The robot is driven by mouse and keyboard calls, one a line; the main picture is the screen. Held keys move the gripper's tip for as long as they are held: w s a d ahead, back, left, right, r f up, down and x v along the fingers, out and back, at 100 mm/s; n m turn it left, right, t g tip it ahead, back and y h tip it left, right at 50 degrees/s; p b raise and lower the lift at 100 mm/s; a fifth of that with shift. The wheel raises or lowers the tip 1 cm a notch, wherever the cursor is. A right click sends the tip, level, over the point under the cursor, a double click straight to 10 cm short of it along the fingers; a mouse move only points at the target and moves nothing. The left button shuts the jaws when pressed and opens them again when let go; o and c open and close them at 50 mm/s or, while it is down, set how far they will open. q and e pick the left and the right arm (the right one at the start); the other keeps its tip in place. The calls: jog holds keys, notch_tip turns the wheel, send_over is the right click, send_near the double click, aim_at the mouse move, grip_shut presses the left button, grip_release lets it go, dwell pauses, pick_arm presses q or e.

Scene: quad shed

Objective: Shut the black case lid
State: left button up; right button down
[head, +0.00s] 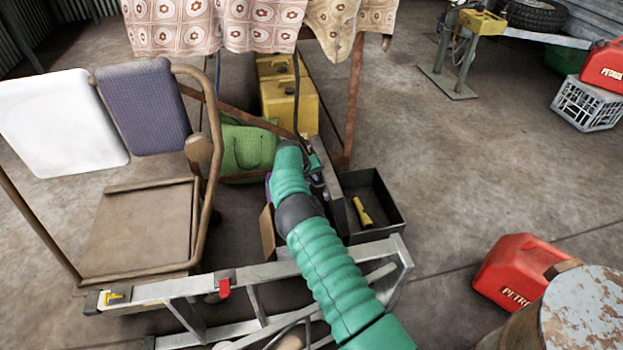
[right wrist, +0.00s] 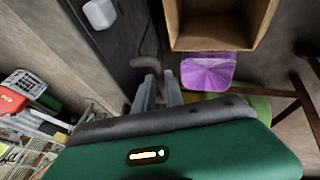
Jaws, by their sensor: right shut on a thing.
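The black case (head: 388,197) stands open on the floor, a yellow-handled thing (head: 362,212) lying inside. Its lid (head: 335,195) stands raised along the case's left side, partly hidden by my arm. My right gripper (head: 316,172) is at the lid's far upper end in the head view. In the right wrist view, my right gripper's fingers (right wrist: 158,90) are closed around a grey curved part (right wrist: 147,64) beside a dark panel (right wrist: 118,45), which looks like the lid. The exact contact is hard to see. My left gripper is out of view.
A metal ladder (head: 185,290) lies in front. A brown chair (head: 140,225) stands left. A green bag (head: 245,148) and yellow cans (head: 290,105) sit behind. An open cardboard box (right wrist: 222,45) and a purple thing (right wrist: 208,72) are close by.

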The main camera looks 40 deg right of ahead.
jog(key=shift+s+a+f, duration=0.1)
jog(key=shift+s+f, duration=0.1)
jog(key=shift+f, duration=0.1)
dwell(0.4)
